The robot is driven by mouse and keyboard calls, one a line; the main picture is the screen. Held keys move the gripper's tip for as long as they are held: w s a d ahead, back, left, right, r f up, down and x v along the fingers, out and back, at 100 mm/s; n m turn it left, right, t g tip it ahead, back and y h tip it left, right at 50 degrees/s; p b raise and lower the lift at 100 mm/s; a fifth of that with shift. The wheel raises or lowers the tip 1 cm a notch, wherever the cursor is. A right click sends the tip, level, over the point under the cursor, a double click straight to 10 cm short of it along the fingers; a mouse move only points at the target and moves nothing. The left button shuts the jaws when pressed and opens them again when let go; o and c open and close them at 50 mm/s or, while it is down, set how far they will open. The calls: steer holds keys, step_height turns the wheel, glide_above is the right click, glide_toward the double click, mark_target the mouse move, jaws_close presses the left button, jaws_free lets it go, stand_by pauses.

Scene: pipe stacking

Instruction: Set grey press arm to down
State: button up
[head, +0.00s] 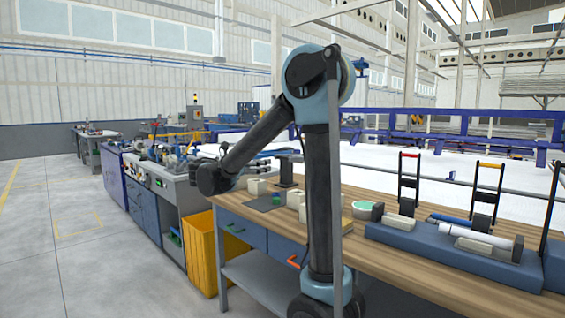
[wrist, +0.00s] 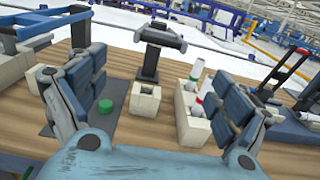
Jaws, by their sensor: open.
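Press arms stand upright on a long blue base (head: 405,238) at the right of the bench in the head view. One has a red-topped handle (head: 409,178), another an orange-topped handle (head: 488,188). A third dark arm (head: 546,212) is cut off at the right edge, so its handle colour cannot be told. I cannot tell which is the grey one. The red-handled arm also shows, raised, at the right of the wrist view (wrist: 290,66). My gripper (head: 208,178) is open and empty, to the left of the presses and far from them; its spread fingers show in the wrist view (wrist: 163,72).
The wooden bench (head: 385,195) holds pale blocks (wrist: 140,122), a green piece (wrist: 105,106) on a dark mat, and a dark T-topped stand (wrist: 150,60). Pipes with red and green bands (wrist: 203,88) stand in blocks. A yellow bin (head: 200,255) stands left; open floor lies beyond.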

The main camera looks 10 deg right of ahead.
mark_target(284, 158)
steer(key=x, duration=1.4)
steer(key=shift+w+d, duration=0.2)
steer(key=shift+d, duration=0.1)
steer(key=c, duration=1.3)
steer(key=shift+s+a+f, duration=0.1)
steer(key=shift+s+f, duration=0.05)
steer(key=shift+f, duration=1.95)
steer(key=o, duration=1.3)
steer(key=shift+a, duration=0.1)
steer(key=v, duration=1.1)
steer(key=shift+s+a, duration=0.3)
